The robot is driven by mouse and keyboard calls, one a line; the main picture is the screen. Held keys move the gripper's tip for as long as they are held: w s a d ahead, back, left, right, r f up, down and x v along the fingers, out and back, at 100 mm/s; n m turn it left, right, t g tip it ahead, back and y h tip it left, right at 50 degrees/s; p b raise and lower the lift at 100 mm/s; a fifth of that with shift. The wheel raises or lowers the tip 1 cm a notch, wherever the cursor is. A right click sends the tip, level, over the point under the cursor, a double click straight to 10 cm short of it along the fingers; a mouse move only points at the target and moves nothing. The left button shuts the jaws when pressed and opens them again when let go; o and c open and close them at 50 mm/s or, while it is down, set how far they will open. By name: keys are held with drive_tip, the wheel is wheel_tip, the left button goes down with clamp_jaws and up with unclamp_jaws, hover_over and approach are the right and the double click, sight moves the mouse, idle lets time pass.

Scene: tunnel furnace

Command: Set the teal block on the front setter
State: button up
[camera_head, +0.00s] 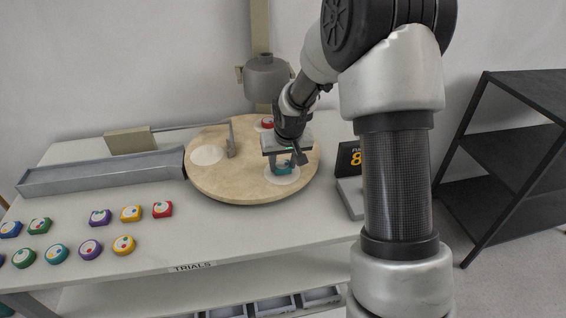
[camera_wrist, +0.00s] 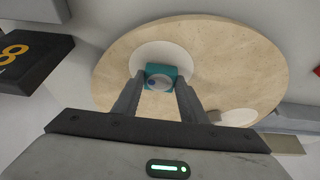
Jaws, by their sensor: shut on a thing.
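The teal block (camera_head: 284,168) is at the front right of the round tan turntable (camera_head: 225,188), over a white round setter (camera_head: 283,178). In the wrist view the teal block (camera_wrist: 160,76) sits between my fingertips, with the white setter (camera_wrist: 163,52) around and behind it. My gripper (camera_head: 283,160) points down and is shut on the block. I cannot tell whether the block's underside touches the setter. Another white setter (camera_head: 207,155) at the left of the turntable is bare. A red block (camera_head: 267,124) sits on a setter at the back.
A grey upright plate (camera_head: 231,138) stands on the turntable. A grey chute (camera_head: 100,173) lies left. Several coloured blocks (camera_head: 101,217) lie at the front left. A dark display (camera_head: 349,158) stands right of the turntable, and a black shelf (camera_head: 510,150) farther right.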

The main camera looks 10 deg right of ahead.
drive_tip(key=shift+f+b, duration=0.45)
drive_tip(key=o, duration=1.2)
drive_tip(key=shift+c, duration=0.2)
drive_tip(key=shift+r, duration=0.15)
drive_tip(key=p+v, duration=0.2)
drive_tip(key=v, duration=1.5)
